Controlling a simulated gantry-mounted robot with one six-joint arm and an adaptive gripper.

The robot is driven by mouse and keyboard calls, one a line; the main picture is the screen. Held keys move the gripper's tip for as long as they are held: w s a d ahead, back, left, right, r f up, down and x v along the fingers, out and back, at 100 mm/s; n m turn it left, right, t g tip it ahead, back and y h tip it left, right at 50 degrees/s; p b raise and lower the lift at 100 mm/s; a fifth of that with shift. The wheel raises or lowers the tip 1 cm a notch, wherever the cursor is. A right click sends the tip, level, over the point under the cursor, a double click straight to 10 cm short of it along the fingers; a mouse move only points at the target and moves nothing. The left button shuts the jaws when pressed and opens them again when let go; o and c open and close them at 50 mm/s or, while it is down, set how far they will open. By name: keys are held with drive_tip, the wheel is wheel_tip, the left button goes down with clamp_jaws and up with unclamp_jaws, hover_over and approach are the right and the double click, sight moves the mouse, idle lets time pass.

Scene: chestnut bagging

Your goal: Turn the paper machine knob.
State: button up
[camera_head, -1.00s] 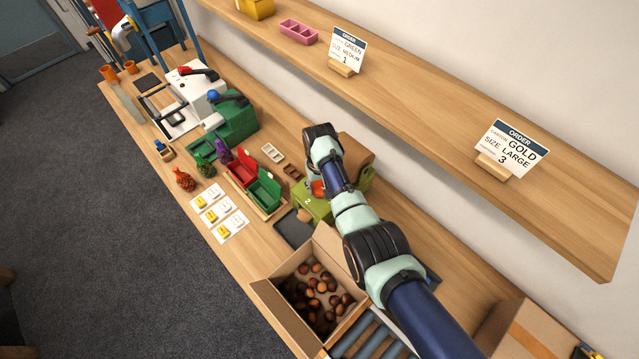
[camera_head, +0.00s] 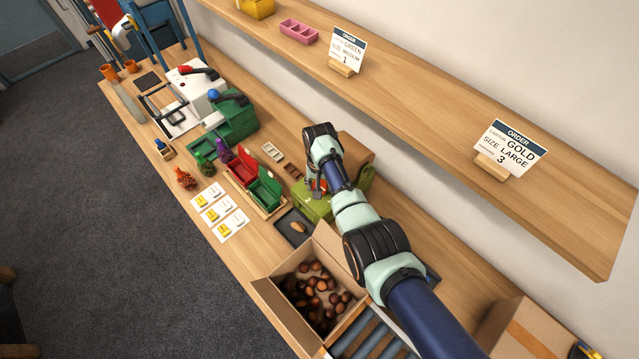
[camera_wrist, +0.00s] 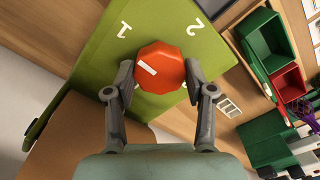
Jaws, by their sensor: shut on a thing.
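The paper machine is a green box (camera_head: 312,208) with a brown paper roll (camera_head: 356,150) behind it, partly hidden by my arm. Its knob (camera_wrist: 158,68) is orange-red and many-sided with a white pointer mark, which lies on the left side of the knob in the wrist view. White numerals 1 and 2 stand on the green face (camera_wrist: 150,20) around it. My gripper (camera_wrist: 160,76) is shut on the knob, one finger on each side. In the head view the gripper (camera_head: 317,188) is at the machine's face, mostly covering the knob.
A dark tray (camera_head: 284,225) with a small tan piece (camera_head: 298,228) lies in front of the machine. An open carton (camera_head: 268,290) of chestnuts stands nearer. Red and green bins (camera_head: 266,192) sit to the left. The shelf (camera_head: 420,90) runs above the table.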

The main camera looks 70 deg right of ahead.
drive_tip(key=o, duration=1.2)
drive_tip(key=shift+r, duration=0.1)
wheel_tip(320, 180, up, 12)
drive_tip(key=shift+f, duration=0.1)
